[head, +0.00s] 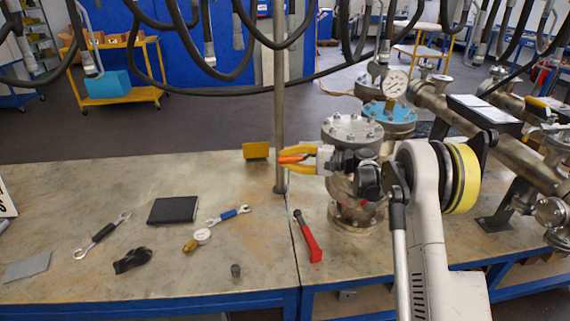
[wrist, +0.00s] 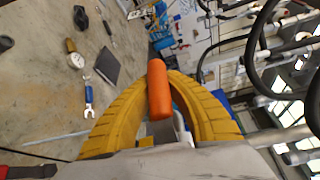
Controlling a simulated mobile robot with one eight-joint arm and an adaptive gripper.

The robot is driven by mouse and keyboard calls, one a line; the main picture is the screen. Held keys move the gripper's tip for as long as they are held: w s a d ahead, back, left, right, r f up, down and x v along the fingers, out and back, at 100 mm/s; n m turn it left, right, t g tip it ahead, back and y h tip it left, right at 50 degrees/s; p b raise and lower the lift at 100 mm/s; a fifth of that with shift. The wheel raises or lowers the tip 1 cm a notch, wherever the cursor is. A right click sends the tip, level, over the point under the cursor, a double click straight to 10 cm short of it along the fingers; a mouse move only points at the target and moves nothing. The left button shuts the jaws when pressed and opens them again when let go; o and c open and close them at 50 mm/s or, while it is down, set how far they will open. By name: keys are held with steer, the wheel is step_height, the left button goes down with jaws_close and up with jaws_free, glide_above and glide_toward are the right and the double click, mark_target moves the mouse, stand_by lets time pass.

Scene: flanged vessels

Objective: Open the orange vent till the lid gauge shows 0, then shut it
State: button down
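My gripper (head: 294,157) points left, in front of the grey-lidded vessel (head: 352,130). Its yellow fingers are closed around an orange cylindrical piece, which looks like a handle and also shows between the fingertips in the wrist view (wrist: 159,90). I cannot tell what this orange piece joins to. No other orange vent is visible; my gripper and arm hide part of the front vessel. A round white gauge (head: 395,84) stands on the blue-lidded vessel (head: 389,113) behind. Its dial is too small to read.
A metal post (head: 280,100) rises close beside the fingers, near a yellow block (head: 256,150). Dark hoses hang overhead. Pipework fills the right.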

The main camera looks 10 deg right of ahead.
steer(key=shift+s+r, duration=0.15)
steer(key=shift+r, duration=0.05)
stand_by(0.4)
steer(key=c, duration=1.3)
jaws_free()
steer(key=shift+s+r, duration=0.2)
steer(key=shift+w+f, duration=0.1)
